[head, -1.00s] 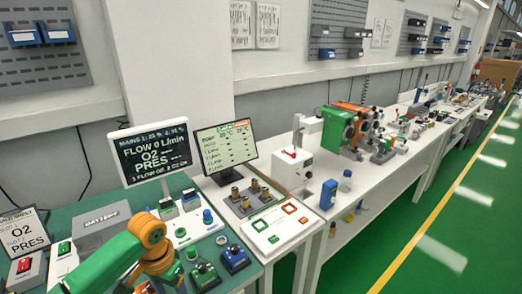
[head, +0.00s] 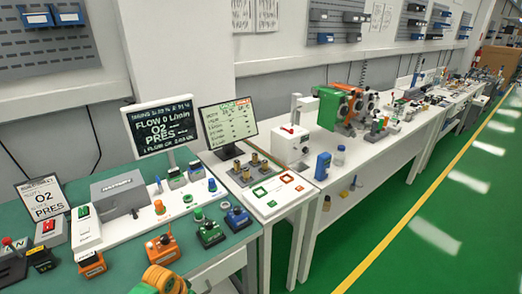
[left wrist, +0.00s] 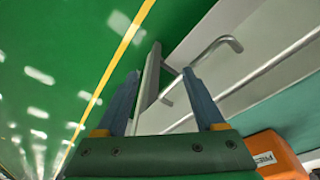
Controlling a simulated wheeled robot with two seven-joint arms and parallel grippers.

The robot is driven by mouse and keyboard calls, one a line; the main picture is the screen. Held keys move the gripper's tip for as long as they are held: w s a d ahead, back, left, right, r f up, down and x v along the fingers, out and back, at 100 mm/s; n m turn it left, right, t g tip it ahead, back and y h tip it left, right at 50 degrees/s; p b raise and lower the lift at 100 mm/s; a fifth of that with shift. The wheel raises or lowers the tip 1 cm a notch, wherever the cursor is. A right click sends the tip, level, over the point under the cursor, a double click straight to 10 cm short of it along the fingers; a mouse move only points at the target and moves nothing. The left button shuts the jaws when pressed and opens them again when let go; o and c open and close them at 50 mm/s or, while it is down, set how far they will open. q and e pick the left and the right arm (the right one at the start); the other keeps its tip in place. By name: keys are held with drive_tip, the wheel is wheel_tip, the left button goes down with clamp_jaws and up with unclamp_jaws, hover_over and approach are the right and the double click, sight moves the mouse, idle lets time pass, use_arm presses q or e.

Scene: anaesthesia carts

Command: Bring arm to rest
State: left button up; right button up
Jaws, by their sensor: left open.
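My left gripper (left wrist: 160,74) is open in the left wrist view. Its two blue-grey fingers stand apart, with nothing held between them. Beyond them are the green floor and a pale bench front with a bent metal rod (left wrist: 212,50). In the head view only an orange and green part of my arm (head: 165,280) shows at the bottom edge, in front of the green-topped bench (head: 215,262). The gripper itself is out of that view. My right gripper shows in neither view.
The bench holds a grey box (head: 118,193), a flow screen (head: 158,128), orange (head: 162,249) and blue (head: 238,220) devices. A second screen (head: 228,121) stands behind a white panel. An orange block (left wrist: 275,152) is close right of the gripper. Open green floor (head: 440,215) lies right.

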use_arm(q)
drive_tip(key=s+a+f+b, duration=0.1)
drive_tip(key=s+f, duration=1.8)
drive_tip(key=s, duration=0.6)
drive_tip(key=s+d+f+g+y, duration=0.1)
drive_tip(key=s+f, duration=0.1)
drive_tip(key=s, duration=0.6)
drive_tip(key=shift+s+d+f+b, duration=0.15)
drive_tip(key=shift+s+f+b, duration=0.2)
drive_tip(key=shift+b, duration=0.05)
drive_tip(key=shift+c, duration=0.2)
